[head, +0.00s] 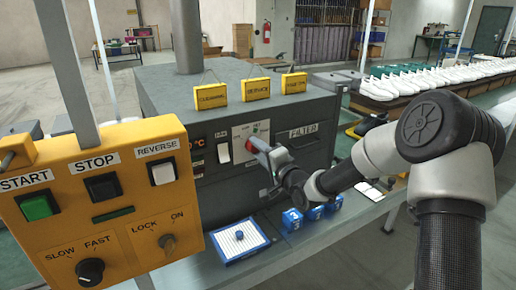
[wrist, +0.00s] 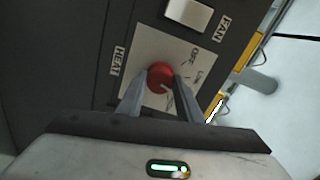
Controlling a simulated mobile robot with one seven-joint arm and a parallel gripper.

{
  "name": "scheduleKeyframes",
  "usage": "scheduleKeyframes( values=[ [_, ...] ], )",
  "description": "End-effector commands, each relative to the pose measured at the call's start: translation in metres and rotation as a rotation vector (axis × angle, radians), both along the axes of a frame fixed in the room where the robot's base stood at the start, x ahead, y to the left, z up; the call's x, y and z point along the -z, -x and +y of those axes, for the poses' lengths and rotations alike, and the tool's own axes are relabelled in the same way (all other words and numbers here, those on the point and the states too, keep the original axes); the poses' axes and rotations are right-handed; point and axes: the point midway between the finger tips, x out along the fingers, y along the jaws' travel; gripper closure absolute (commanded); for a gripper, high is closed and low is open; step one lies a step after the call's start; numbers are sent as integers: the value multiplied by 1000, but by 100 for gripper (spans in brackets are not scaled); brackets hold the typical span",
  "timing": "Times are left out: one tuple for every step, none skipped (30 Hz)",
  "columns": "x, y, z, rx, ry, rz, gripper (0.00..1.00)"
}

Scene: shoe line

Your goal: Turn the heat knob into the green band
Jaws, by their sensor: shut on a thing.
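The heat knob (wrist: 161,77) is a round red knob on a pale plate (wrist: 135,55) marked HEAT, seen in the wrist view. A white pointer line shows on its lower right side. My gripper (wrist: 160,86) is shut on the knob, with one finger on each side. Lettering including OFF shows at the plate's right side. I cannot make out the green band clearly in either view.
A white FAN switch (wrist: 189,14) sits beside the knob plate. Yellow signs (head: 220,95) stand on the machine's top. A yellow control box (head: 105,205) hangs at the near left. Blue boxes (head: 292,219) and a blue-edged tray (head: 222,259) lie below the panel.

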Motion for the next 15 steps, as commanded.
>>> scheduleKeyframes(
  values=[
    [-1,0,-1,1,-9,6,90],
    [0,0,0,1,-14,9,90],
    [0,0,0,0,-19,13,90],
    [0,0,0,0,-22,15,90],
    [0,0,0,0,-25,17,90],
    [0,0,0,0,-27,18,90],
    [0,0,0,0,-28,19,90],
    [0,0,0,0,-29,20,90],
    [0,0,0,0,-30,20,90],
    [0,0,0,0,-30,20,90],
    [0,0,0,0,-30,20,90],
    [0,0,0,0,-30,20,90],
    [0,0,0,0,-30,20,90],
    [0,0,0,0,-30,20,90],
    [0,0,0,0,-29,20,90]
  ],
)
